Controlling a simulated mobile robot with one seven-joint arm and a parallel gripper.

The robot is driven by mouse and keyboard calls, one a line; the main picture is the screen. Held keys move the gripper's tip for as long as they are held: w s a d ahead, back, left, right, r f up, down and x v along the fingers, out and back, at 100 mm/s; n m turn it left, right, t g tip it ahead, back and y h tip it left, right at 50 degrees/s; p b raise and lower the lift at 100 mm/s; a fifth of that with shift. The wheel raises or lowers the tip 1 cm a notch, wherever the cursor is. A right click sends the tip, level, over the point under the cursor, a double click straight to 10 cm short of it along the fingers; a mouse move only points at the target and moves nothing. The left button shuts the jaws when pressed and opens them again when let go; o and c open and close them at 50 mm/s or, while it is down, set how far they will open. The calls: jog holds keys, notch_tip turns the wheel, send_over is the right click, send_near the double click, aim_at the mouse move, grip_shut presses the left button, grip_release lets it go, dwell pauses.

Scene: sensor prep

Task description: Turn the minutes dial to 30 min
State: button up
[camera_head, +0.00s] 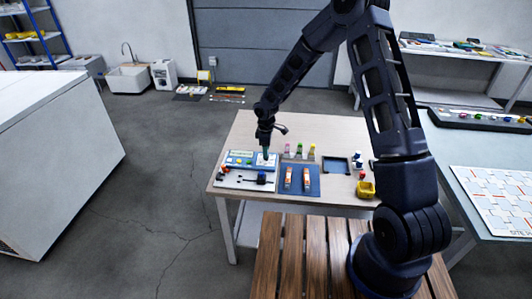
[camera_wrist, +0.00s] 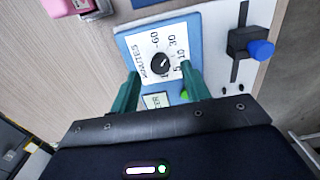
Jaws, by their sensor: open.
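The minutes dial (camera_wrist: 160,63) is a round black knob on a white square face (camera_wrist: 143,43) marked MINUTES, with 60, 30, 10 and 5 readable around it. A small white mark shows on the knob's lower right, toward the low numbers; its exact reading is too small to tell. My gripper (camera_wrist: 159,76) is open, its two green fingers on either side of the lower part of the dial face. I cannot tell whether they touch the knob. In the head view my gripper (camera_head: 265,153) points down over the blue panel (camera_head: 240,154) at the table's left.
Right of the dial is a slider with a blue knob (camera_wrist: 261,50). A green button (camera_wrist: 184,95) and small display (camera_wrist: 157,100) lie near the fingers. On the table are a blue mat (camera_head: 300,192), small bottles (camera_head: 299,150), a dark tray (camera_head: 336,165) and a yellow container (camera_head: 366,189).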

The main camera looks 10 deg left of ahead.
notch_tip(320, 180, up, 9)
dwell(0.3)
jog(key=shift+f, duration=0.1)
